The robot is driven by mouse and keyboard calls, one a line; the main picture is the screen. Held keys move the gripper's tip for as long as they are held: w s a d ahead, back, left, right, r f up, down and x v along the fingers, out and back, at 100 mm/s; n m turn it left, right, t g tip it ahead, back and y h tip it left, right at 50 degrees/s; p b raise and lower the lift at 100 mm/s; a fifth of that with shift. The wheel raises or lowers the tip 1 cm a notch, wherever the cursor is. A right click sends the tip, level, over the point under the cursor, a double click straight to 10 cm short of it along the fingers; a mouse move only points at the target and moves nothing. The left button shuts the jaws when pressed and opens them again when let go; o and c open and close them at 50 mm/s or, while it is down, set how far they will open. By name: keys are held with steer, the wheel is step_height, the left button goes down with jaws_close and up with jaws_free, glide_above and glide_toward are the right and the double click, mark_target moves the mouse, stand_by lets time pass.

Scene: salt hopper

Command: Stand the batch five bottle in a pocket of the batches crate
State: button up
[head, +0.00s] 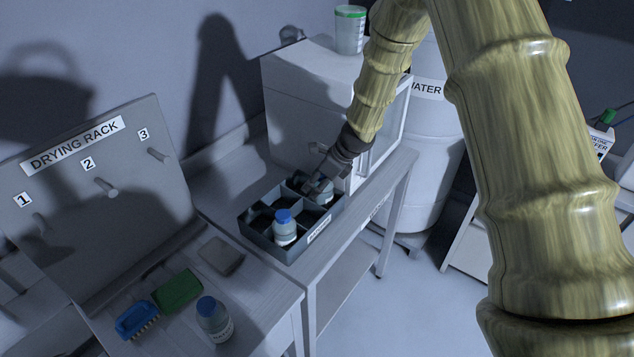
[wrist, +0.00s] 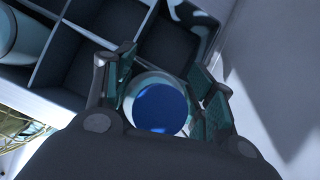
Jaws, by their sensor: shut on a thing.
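My gripper (head: 318,180) is shut on a white bottle with a blue cap (head: 322,191) at the far right end of the batches crate (head: 318,233). In the wrist view the held bottle's blue cap (wrist: 160,108) sits between the two fingers (wrist: 162,95), and the crate's dividers (wrist: 92,37) show beyond it. The bottle looks upright and within or just over an end pocket; I cannot tell whether its base touches the floor. Its label is hidden, so its batch number cannot be read. Another blue-capped bottle (head: 285,230) stands in a near pocket.
A third bottle (head: 214,320) stands on the front table beside a green sponge or brush (head: 178,292), a blue brush (head: 137,320) and a grey block (head: 221,256). A white cabinet (head: 310,95) rises just behind the crate. Several other pockets look empty.

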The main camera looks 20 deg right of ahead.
steer(key=shift+s+d+f, duration=0.1)
steer(key=shift+s, duration=0.35)
steer(key=shift+s+r, duration=0.4)
steer(key=shift+s, duration=0.05)
steer(key=shift+w+f, duration=0.2)
steer(key=shift+w, duration=0.05)
steer(key=o, duration=1.2)
steer(key=shift+w+f, duration=0.3)
steer(key=shift+s+r, duration=0.25)
steer(key=shift+s, duration=0.05)
steer(key=shift+w, duration=0.1)
steer(key=shift+w, duration=0.1)
steer(key=b+v, duration=0.2)
steer(key=v, duration=1)
